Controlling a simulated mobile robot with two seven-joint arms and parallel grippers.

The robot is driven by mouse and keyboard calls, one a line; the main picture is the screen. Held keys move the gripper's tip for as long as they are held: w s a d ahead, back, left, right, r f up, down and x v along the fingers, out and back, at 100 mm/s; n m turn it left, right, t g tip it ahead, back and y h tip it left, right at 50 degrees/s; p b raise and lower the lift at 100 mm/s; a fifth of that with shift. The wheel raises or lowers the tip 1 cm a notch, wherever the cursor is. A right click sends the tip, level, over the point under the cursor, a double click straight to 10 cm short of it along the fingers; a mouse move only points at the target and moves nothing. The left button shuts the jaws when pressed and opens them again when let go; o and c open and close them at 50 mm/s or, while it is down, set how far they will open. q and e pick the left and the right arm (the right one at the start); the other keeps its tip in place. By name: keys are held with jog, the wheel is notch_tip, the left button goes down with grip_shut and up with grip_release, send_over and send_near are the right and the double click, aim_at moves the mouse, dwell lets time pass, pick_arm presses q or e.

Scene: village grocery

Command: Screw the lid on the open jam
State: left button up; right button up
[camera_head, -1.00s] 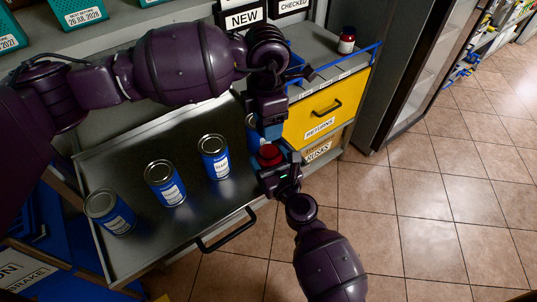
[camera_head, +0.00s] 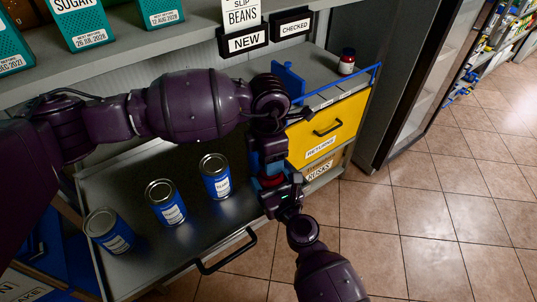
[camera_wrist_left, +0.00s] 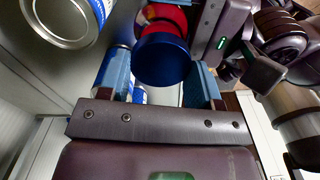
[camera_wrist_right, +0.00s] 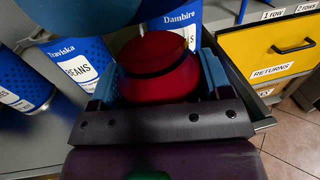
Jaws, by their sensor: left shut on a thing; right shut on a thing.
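My right gripper (camera_wrist_right: 160,85) is shut on the open jam (camera_wrist_right: 158,65), a rounded red jar, which it holds in the air above the metal tray's front right. The jar shows as a small red patch in the head view (camera_head: 270,182). My left gripper (camera_wrist_left: 160,85) is shut on a dark blue round lid (camera_wrist_left: 161,58), directly over the jar. In the left wrist view the red jar (camera_wrist_left: 165,16) shows just beyond the lid. Whether lid and jar touch, I cannot tell. In the head view the grippers hide the lid and most of the jar.
Blue bean cans (camera_head: 165,203) stand on the metal tray (camera_head: 180,250), close to my arms. A yellow returns drawer (camera_head: 325,128) is to the right, with another red jar (camera_head: 347,62) on top. A black handle (camera_head: 225,255) is at the tray's front. The floor at right is clear.

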pick_arm(q)
jog(key=shift+f, duration=0.85)
jog(key=shift+f, duration=0.5)
